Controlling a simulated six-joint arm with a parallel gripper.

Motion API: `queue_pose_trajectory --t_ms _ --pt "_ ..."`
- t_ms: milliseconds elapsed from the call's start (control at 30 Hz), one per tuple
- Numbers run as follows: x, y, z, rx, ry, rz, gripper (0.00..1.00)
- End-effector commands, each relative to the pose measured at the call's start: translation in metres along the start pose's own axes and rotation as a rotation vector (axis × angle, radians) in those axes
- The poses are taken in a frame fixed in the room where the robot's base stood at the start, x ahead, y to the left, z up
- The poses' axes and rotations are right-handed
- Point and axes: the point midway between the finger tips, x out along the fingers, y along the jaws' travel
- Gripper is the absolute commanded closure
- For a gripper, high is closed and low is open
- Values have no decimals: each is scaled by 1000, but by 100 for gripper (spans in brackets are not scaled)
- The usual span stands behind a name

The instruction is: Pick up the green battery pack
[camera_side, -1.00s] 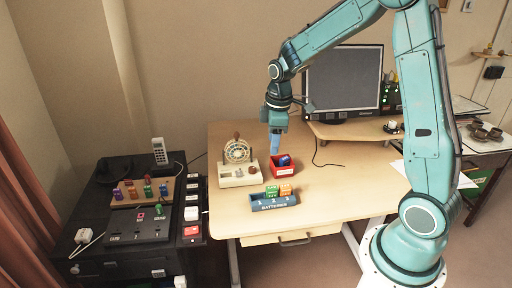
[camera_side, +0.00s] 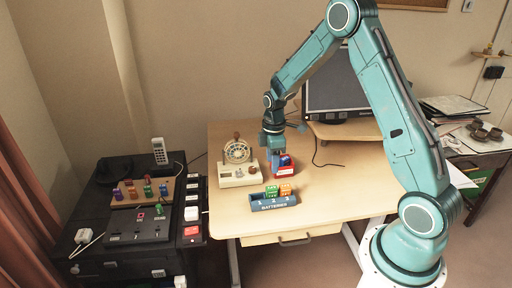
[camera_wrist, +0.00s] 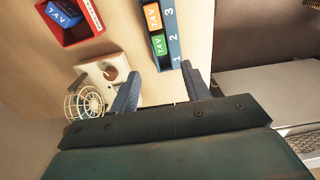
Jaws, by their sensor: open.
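The green battery pack (camera_side: 271,190) stands in the middle, number 2 slot of the dark blue battery rack (camera_side: 262,207). Slot 1 looks empty. My gripper (camera_side: 274,165) is behind the rack in the side view, above the table beside the red bin. In the wrist view its two fingers (camera_wrist: 161,82) are spread with nothing between them, and the green pack lies beyond the tips.
A red bin (camera_side: 284,171) holding a blue pack (camera_side: 285,160) stands close to my gripper. A cream device with a wire wheel (camera_side: 238,172) stands to the left. A monitor (camera_side: 330,95) on a riser is at the back. The table's right front is clear.

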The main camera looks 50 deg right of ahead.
Motion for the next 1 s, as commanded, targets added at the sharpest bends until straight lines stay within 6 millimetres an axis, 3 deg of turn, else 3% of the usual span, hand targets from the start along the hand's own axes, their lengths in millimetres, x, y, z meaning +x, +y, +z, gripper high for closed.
queue_pose_trajectory --t_ms 400,1000 --pt "57 -1 0 0 -1 -2 53" --pt "80 0 1 1 -1 -3 53"
